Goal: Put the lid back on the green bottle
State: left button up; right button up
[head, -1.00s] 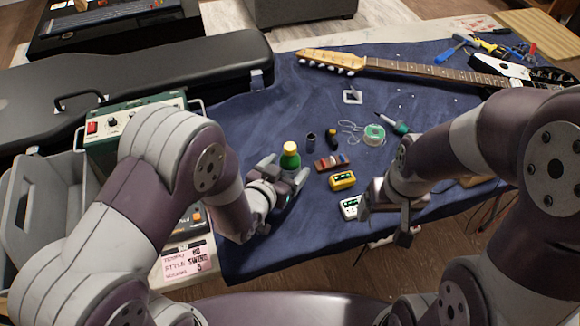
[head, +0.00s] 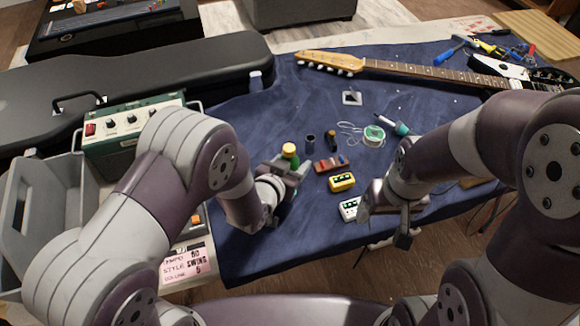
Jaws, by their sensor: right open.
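The yellow lid (head: 289,149) shows at the top of the green bottle, just above my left gripper (head: 288,168). The bottle's green body is almost wholly hidden behind the gripper's fingers, and only a sliver of green shows below the lid. I cannot tell whether the fingers are closed on the bottle or only around it, nor whether the lid sits fully down. My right gripper (head: 385,222) is open and empty near the front edge of the mat, to the right of the white pedal.
A dark small jar (head: 310,142), a red-brown block (head: 331,163), a yellow pedal (head: 342,182) and a white pedal (head: 349,208) stand right of the bottle. A solder spool (head: 374,136) lies farther right. The guitar (head: 420,70) lies behind. The blue mat (head: 240,130) is clear at back left.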

aim_at(293, 154)
pick_arm(q)
notch_tip(293, 154, up, 4)
jog(key=shift+r+p, duration=0.1)
jog(key=shift+p, duration=0.35)
jog(key=d+r, duration=0.7)
jog(key=d, duration=0.4)
jog(key=shift+w+d, duration=0.35)
jog(key=o, duration=0.5)
jog(key=shift+f, duration=0.1)
grip_shut()
